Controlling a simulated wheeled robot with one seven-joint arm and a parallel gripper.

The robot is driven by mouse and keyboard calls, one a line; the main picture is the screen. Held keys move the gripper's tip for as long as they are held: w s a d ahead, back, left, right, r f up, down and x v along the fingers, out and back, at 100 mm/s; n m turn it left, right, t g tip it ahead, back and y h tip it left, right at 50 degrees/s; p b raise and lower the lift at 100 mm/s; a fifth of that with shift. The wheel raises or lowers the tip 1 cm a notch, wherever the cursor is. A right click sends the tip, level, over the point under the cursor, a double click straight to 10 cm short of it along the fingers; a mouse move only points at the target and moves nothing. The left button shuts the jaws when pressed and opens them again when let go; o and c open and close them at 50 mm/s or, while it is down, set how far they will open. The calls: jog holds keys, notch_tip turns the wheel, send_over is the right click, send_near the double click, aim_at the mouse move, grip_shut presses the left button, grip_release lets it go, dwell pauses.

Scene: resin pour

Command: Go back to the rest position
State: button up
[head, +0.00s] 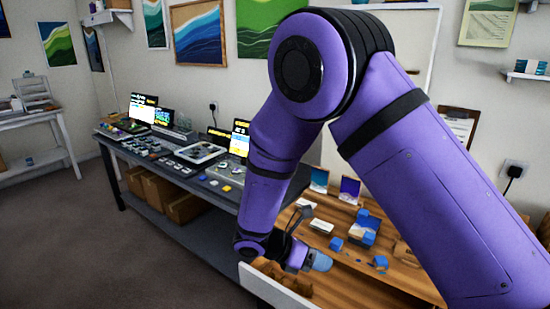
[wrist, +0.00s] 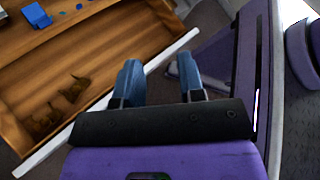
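Blue blocks (head: 370,223) and small cards stand on the worktop, right of my gripper. A long grey bench (head: 140,165) with screens and small parts runs along the wall at left. The floor (head: 70,240) at left is clear.

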jog(key=s+d+r+m+g+y, duration=0.1)
jog(key=s+d+r+m+y, duration=0.25)
jog(key=d+r+m, duration=0.5)
jog(key=s+d+r+m+y, duration=0.2)
jog(key=d+r+m+y, duration=0.25)
jog(key=r, duration=0.75)
jog(key=s+d+r+m+t+y, duration=0.2)
jog(key=s+d+r+m+t, duration=0.1)
jog(key=s+r+m, duration=0.2)
jog(key=s+d+r+m+t+y, duration=0.2)
jog(key=s+d+r+m, duration=0.2)
jog(key=s, duration=0.5)
jog(key=shift+s+r+m+t, duration=0.4)
jog(key=shift+r+m, duration=0.1)
jog(key=shift+m, duration=0.8)
jog(key=shift+w+a, duration=0.1)
jog(key=shift+a, duration=0.05)
